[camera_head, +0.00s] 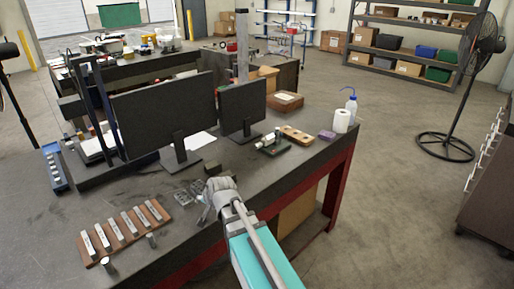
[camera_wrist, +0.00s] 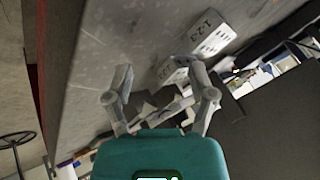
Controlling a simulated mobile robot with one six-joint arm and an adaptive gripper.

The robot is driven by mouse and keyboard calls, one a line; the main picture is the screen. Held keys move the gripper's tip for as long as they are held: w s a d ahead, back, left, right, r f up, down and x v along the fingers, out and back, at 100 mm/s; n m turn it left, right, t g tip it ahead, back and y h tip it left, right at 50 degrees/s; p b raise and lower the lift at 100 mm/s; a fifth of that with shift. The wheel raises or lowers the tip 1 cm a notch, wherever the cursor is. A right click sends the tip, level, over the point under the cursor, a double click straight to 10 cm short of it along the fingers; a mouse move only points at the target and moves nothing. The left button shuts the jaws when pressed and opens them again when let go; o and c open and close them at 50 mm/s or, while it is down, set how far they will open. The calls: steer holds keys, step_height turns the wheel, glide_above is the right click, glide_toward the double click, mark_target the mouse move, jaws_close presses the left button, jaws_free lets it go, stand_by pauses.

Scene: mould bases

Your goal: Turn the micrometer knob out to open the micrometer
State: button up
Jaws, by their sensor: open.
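What looks like the micrometer (camera_head: 270,143), a small silver piece on a dark green stand, rests on the workbench to the right of the monitors. Its knob is too small to make out. My gripper (camera_head: 207,198) is over the front of the bench, to the left of and nearer than the micrometer, well apart from it. In the wrist view my gripper (camera_wrist: 161,97) has its two grey fingers spread with nothing held between them. I cannot pick out the micrometer in the wrist view.
Pale blocks marked 1-2-3 (camera_wrist: 206,34) lie near my gripper. Two monitors (camera_head: 165,115) stand behind it. A wooden rack (camera_head: 125,232) of metal blocks lies front left. A holed wooden block (camera_head: 296,135), a paper roll (camera_head: 341,121) and a wash bottle (camera_head: 351,104) stand beyond the micrometer.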

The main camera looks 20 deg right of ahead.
steer(key=w+d+r+m+t+h+b, duration=0.1)
steer(key=w+d+r+m+t+b, duration=0.1)
steer(key=w+r+m+t, duration=0.5)
steer(key=w+d+r+m+t+h+b, duration=0.1)
steer(key=w+d+r+m+t, duration=0.2)
steer(key=w+m, duration=0.85)
steer(key=d+m+h+b, duration=0.2)
steer(key=d+m+h, duration=0.6)
steer(key=m, duration=1)
steer(key=m+g+h+b, duration=0.2)
steer(key=m+g+h, duration=0.35)
steer(key=m, duration=0.75)
glide_toward(256, 147)
steer(key=shift+g+y, duration=0.65)
steer(key=shift+g, duration=0.1)
steer(key=a+r, duration=0.1)
steer(key=r, duration=0.1)
steer(key=a+r, duration=0.1)
steer(key=shift+s+a+r, duration=0.15)
steer(key=shift+s+a, duration=0.15)
steer(key=shift+s+d+f+m+g, duration=0.25)
steer(key=shift+f+m+g, duration=0.15)
steer(key=shift+m, duration=0.35)
steer(key=shift+w, duration=0.1)
steer(key=b+x, duration=0.2)
steer(key=x, duration=1.1)
steer(key=shift+w+d+b, duration=0.25)
steer(key=shift+b, duration=0.05)
